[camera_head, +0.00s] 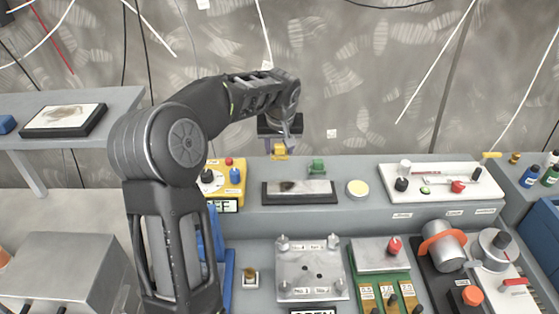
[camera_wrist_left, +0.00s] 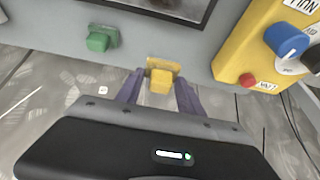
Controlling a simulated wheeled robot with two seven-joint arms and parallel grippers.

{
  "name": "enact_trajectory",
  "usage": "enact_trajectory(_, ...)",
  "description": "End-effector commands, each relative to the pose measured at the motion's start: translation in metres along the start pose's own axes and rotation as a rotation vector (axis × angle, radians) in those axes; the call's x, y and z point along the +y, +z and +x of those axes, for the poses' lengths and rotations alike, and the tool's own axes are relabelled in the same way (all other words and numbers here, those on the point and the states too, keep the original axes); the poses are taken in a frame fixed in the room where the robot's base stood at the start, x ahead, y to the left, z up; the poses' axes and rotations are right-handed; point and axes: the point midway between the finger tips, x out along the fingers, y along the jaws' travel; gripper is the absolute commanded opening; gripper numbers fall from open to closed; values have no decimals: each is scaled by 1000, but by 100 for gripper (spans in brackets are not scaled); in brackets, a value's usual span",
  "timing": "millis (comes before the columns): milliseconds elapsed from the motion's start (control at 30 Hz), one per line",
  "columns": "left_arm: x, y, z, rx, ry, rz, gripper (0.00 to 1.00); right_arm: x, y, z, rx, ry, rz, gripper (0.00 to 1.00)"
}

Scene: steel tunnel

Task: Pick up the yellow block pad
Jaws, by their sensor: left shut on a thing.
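The yellow block pad (camera_head: 279,151) is at the back edge of the grey bench, left of a green block (camera_head: 317,166). In the left wrist view the yellow block pad (camera_wrist_left: 161,80) sits between the two purple fingers. My left gripper (camera_head: 280,141) reaches down to it from above and behind, and its fingers are closed on the pad. The gripper also shows in the left wrist view (camera_wrist_left: 160,90). Whether the pad is lifted off the bench edge I cannot tell. My right gripper is not in view.
A yellow control box (camera_head: 223,182) with knobs stands just left of the pad. A framed dark plate (camera_head: 299,192) and a pale yellow disc (camera_head: 357,188) lie in front. A white panel (camera_head: 442,182) with knobs is at the right. A patterned wall (camera_head: 400,80) rises behind.

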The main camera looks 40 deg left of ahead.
Motion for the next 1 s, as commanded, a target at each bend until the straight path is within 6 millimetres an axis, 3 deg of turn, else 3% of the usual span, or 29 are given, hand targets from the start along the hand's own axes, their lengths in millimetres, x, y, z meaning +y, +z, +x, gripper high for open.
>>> enact_trajectory(100,1,-9,-20,3,2,0,6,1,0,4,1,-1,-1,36)
enact_trajectory(300,0,-16,-38,1,0,1,6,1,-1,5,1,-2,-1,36)
enact_trajectory(867,0,-16,-39,0,-1,1,6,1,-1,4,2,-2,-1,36)
enact_trajectory(900,0,-16,-39,0,-1,1,43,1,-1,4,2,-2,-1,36)
enact_trajectory(1000,0,-16,-39,0,-1,1,35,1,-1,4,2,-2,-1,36)
